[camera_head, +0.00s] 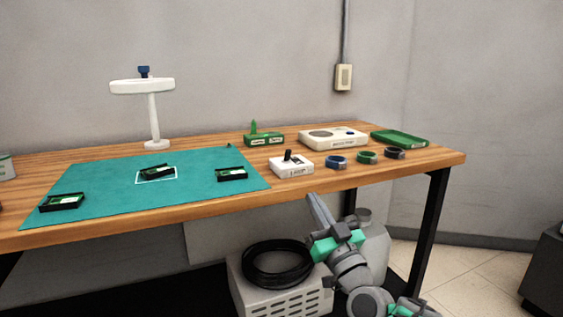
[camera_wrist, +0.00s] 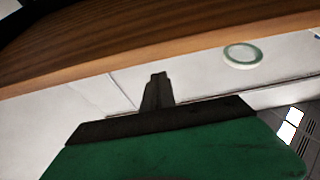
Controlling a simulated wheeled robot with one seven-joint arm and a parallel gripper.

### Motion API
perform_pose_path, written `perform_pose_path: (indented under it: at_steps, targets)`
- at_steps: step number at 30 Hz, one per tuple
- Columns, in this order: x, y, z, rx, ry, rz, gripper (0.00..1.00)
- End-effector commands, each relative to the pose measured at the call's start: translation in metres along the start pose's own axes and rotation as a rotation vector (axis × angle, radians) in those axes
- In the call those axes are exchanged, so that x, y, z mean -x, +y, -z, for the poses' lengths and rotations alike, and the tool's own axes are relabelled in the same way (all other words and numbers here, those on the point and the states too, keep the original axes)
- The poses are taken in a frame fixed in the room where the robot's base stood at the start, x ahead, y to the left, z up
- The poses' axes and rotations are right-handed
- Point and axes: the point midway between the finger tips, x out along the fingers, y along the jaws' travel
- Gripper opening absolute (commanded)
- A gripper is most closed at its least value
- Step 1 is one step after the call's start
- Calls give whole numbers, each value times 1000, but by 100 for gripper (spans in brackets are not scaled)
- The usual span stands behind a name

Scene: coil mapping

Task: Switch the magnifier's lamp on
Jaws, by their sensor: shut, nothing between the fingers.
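My gripper (camera_head: 315,207) is shut and empty, in front of and below the bench's front edge, far to the right of the magnifier. In the wrist view my gripper (camera_wrist: 157,78) points at the underside of the wooden bench edge, with its fingers together. The magnifier does not show in the wrist view.
The wooden bench (camera_head: 330,184) holds a teal mat (camera_head: 100,190) with several small dark boards. A white box with a black lever (camera_head: 291,166), rings (camera_head: 336,162), a green block (camera_head: 264,139), a white device (camera_head: 333,138) and a green tray (camera_head: 400,138) stand right. A black coil (camera_head: 277,262) lies below.

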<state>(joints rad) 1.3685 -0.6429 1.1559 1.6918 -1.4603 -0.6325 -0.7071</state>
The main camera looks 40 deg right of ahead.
Motion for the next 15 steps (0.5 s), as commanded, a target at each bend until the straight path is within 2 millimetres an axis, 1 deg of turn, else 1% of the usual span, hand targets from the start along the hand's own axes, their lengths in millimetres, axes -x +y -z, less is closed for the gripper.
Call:
perform_pose_path:
  at_steps: [10, 13, 15]
  targets:
    - [0, 4, 2, 3, -1, -8, 0]
    - [-6, 4, 4, 1, -1, -6, 0]
    - [-14, 4, 5, -1, -2, -5, 0]
